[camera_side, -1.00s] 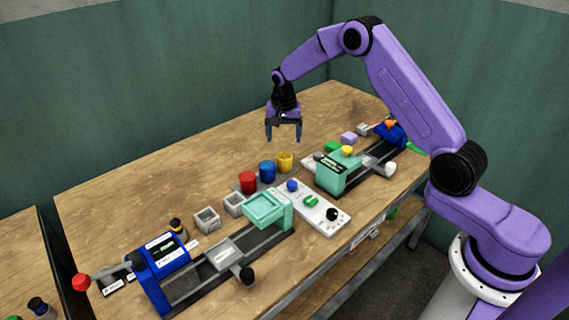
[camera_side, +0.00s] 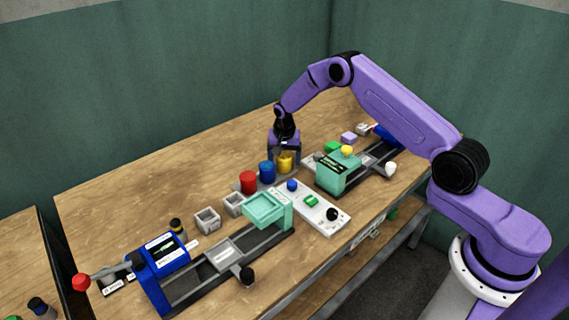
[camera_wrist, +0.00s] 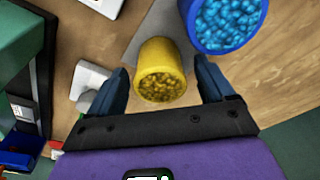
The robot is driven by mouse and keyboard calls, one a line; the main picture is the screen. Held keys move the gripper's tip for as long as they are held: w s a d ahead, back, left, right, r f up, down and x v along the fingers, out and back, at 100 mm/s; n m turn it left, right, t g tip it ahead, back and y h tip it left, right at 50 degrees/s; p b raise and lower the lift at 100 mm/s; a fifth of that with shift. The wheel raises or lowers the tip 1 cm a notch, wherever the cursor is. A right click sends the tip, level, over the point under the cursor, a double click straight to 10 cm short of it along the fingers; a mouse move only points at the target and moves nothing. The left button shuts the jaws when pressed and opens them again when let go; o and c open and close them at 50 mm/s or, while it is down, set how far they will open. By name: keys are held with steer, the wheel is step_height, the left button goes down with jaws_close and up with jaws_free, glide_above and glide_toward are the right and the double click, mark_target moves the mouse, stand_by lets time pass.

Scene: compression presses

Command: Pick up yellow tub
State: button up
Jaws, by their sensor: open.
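The yellow tub (camera_side: 285,163) stands upright at the right end of a row of tubs on the table, beside the blue tub (camera_side: 267,171). In the wrist view the yellow tub (camera_wrist: 161,66) holds yellowish pieces. My gripper (camera_side: 284,156) is low over the yellow tub. In the wrist view my gripper (camera_wrist: 162,85) is open, with one dark blue finger on each side of the yellow tub and a gap visible on both sides. The blue tub (camera_wrist: 222,20), full of blue pieces, is close to the right finger.
A red tub (camera_side: 248,182) stands left of the blue one. A white control panel (camera_side: 317,208) lies in front of the tubs. A mint green press (camera_side: 337,173) stands to the right, another press (camera_side: 222,254) at front left. The table behind is clear.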

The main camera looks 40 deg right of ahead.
mark_target(285, 155)
steer(key=c, duration=1.1)
steer(key=shift+r, duration=0.1)
steer(key=shift+r, duration=0.45)
steer(key=shift+c, duration=0.2)
step_height(285, 155, up, 2)
steer(key=shift+r, duration=0.15)
steer(key=s+a+r, duration=0.1)
steer(key=s+r, duration=0.8)
steer(key=s, duration=0.4)
steer(key=s+a+r, duration=0.1)
steer(key=a+r, duration=0.2)
steer(key=a, duration=0.8)
steer(key=s+a+r, duration=0.2)
steer(key=a+r, duration=0.1)
steer(key=a, duration=0.8)
steer(key=shift+s, duration=0.3)
